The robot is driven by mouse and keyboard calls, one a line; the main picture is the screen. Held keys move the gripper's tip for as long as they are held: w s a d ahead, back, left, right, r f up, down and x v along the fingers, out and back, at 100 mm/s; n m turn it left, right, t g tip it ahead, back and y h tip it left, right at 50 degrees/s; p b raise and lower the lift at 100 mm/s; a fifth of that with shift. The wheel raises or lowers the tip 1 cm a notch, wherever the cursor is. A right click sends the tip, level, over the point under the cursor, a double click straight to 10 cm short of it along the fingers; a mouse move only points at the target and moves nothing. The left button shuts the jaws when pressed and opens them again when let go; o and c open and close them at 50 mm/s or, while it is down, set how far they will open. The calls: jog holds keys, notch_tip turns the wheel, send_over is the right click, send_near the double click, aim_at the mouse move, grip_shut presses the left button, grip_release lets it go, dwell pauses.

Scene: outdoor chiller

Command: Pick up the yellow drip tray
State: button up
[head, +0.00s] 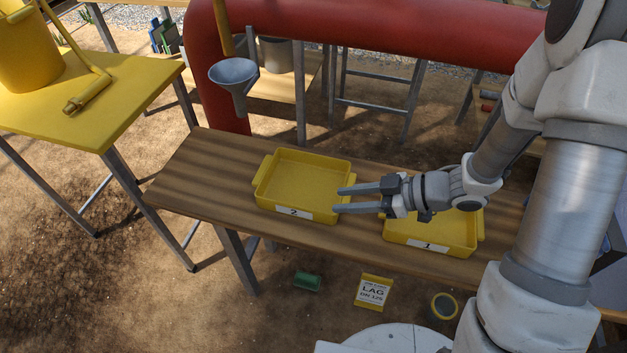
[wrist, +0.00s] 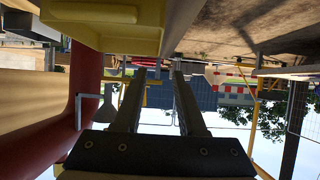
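Two yellow trays stand on the wooden table in the head view. The tray labelled 2 (head: 288,176) is in the middle, with a handle at each short end. The tray labelled 1 (head: 432,236) is to its right, partly hidden behind my gripper and arm. My gripper (head: 336,199) points left, its fingertips by the right end of tray 2. Its fingers are apart with nothing seen between them.
The wooden table (head: 205,172) has bare room left of tray 2. A red pipe (head: 350,35) runs behind it, with a grey funnel (head: 233,76) in front. A yellow table (head: 110,107) with a yellow bucket (head: 25,50) stands left. Small items, including a green one (head: 307,281), lie below.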

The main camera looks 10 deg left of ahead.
jog(key=b, duration=0.5)
send_over(284, 213)
jog(key=d, duration=0.4)
notch_tip(284, 213, down, 6)
jog(key=shift+s+f, duration=0.1)
jog(key=shift+s, duration=0.05)
jog(key=b+x, duration=0.1)
jog(key=x, duration=0.1)
jog(key=b+x, duration=0.1)
jog(key=x, duration=0.1)
jog(key=shift+d+f, duration=0.15)
jog(key=shift+f, duration=0.15)
jog(key=shift+a+f, duration=0.15)
jog(key=shift+a, duration=0.3)
grip_shut()
